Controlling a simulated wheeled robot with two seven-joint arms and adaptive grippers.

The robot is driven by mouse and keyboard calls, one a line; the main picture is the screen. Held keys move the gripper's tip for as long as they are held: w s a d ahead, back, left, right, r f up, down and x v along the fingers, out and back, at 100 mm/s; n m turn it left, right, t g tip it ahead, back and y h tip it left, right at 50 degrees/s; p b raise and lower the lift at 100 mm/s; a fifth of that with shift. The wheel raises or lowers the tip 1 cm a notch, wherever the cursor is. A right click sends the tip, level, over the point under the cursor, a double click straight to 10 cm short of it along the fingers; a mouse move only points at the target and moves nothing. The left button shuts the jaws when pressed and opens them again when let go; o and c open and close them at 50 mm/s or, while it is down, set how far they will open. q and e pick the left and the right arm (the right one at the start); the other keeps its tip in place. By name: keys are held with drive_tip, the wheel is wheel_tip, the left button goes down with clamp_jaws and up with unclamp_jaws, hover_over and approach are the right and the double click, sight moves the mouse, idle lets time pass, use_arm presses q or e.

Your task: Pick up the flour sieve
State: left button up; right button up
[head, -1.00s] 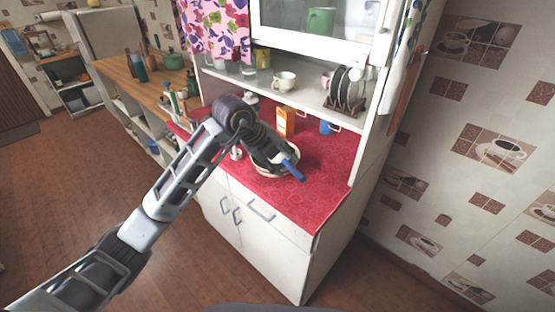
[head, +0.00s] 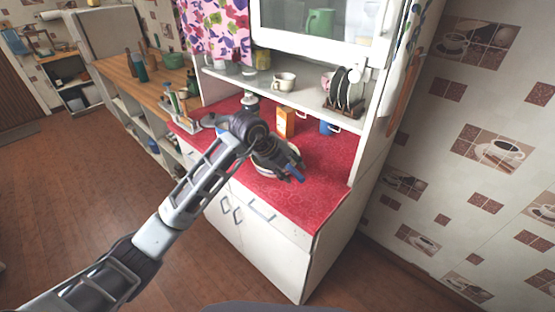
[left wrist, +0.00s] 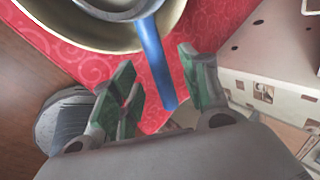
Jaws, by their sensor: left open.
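The flour sieve shows in the left wrist view as a grey metal rim with a straight blue handle (left wrist: 152,55). It rests over a pale bowl (left wrist: 45,28) on the red oilcloth. In the head view the blue handle (head: 298,179) sticks out toward the counter's front right, and the bowl (head: 262,169) is partly hidden by my arm. My left gripper (left wrist: 158,68) is open, its green-padded fingers on either side of the handle. In the head view the left gripper (head: 291,166) is at the handle. My right gripper is not in view.
The red counter (head: 320,180) is clear to the right of the bowl. An orange carton (head: 285,122) and a blue mug (head: 327,127) stand behind it. The shelf above holds a cup (head: 284,81) and a rack of dark plates (head: 345,92).

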use_arm(q)
drive_tip(key=shift+x, duration=1.35)
clamp_jaws()
